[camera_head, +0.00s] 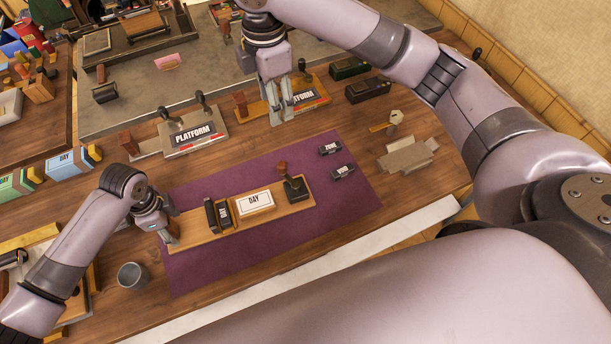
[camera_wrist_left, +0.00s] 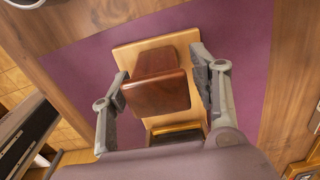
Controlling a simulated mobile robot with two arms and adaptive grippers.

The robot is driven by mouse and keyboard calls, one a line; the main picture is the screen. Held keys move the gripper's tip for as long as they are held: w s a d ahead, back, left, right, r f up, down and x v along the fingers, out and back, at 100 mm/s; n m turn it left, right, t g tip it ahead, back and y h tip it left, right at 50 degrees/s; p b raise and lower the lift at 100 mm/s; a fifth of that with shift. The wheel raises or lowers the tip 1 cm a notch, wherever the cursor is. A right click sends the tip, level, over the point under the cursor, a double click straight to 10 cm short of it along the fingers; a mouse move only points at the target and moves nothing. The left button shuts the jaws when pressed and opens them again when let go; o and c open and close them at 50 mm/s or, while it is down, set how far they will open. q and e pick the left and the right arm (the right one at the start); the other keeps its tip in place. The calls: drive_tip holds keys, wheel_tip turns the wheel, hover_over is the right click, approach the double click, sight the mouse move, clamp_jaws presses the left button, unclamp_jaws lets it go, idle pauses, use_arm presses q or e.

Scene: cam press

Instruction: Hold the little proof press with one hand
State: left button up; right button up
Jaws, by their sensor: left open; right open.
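My left gripper (camera_head: 170,238) is at the board's left end. In the left wrist view, its open fingers stand on either side of a red-brown wooden block (camera_wrist_left: 156,92) at the end of the board; I cannot tell whether they touch it. My right gripper (camera_head: 281,108) is open at the back, over a board with a "PLATFORM" plate (camera_head: 308,97).
Another "PLATFORM" plate (camera_head: 193,134) stands behind the purple mat (camera_head: 215,275). Two small black type blocks (camera_head: 342,171) lie on the mat's right. A grey cup (camera_head: 132,276) stands front left. Grey sheets (camera_head: 408,156) lie at the right. The mat's front is clear.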

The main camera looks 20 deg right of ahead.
use_arm(q)
drive_tip(key=shift+r+p, duration=1.05)
drive_tip(key=shift+r, duration=1.95)
drive_tip(key=shift+o, duration=0.3)
drive_tip(key=o, duration=0.5)
wheel_tip(320, 180, up, 12)
